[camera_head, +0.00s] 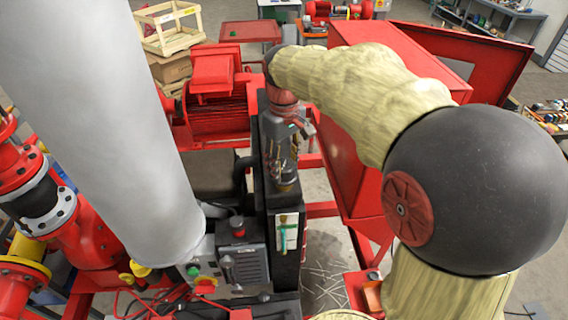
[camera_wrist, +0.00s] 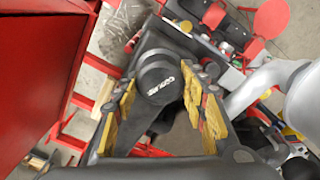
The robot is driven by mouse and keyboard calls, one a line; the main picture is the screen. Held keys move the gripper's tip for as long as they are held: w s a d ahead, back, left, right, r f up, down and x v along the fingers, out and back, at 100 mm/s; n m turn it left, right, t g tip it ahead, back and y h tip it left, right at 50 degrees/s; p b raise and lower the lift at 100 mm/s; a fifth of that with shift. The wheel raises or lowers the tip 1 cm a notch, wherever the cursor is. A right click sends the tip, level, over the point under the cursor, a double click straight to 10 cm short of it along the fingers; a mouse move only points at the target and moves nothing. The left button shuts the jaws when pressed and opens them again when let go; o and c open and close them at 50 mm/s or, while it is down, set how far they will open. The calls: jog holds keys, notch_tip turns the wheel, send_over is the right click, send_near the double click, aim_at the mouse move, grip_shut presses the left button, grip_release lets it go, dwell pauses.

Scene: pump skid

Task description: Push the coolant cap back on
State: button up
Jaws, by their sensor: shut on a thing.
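The coolant cap (camera_wrist: 157,80) is a dark round cap with pale lettering, seen face-on in the wrist view. It sits between the two yellow-padded fingers of my gripper (camera_wrist: 165,100), which is shut on it. In the head view my gripper (camera_head: 284,172) points down over the top of a tall narrow black unit (camera_head: 270,140). The cap is hard to make out there behind the fingers. The black unit's top also shows beyond the cap in the wrist view (camera_wrist: 152,38). I cannot tell whether the cap is seated or apart from its opening.
A large grey cylinder (camera_head: 115,120) rises at the left of the head view. A red cabinet (camera_head: 355,150) stands close on the right of my gripper. A red motor (camera_head: 215,105) is behind to the left. A control box (camera_head: 235,262) with buttons is at the lower front.

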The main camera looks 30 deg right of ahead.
jog(key=shift+f, duration=0.1)
jog(key=o, duration=1.3)
jog(key=shift+o, duration=0.3)
notch_tip(320, 180, up, 12)
jog(key=s+a+f+t+b, duration=0.2)
jog(key=s+f+b, duration=0.3)
jog(key=f+b, duration=0.3)
jog(key=s+a+f+m+t+b, duration=0.1)
jog(key=s+a+f+b, duration=0.3)
jog(key=f, duration=1.1)
jog(key=s+a+f+m+t+b, duration=0.1)
jog(key=s+a+f+t+b, duration=0.1)
jog(key=s+f+b, duration=0.6)
notch_tip(320, 180, down, 4)
jog(key=a+b, duration=0.1)
jog(key=b, duration=0.4)
jog(key=shift+s+a+f+t, duration=0.2)
jog(key=shift+s+a+t, duration=0.05)
jog(key=shift+t, duration=0.05)
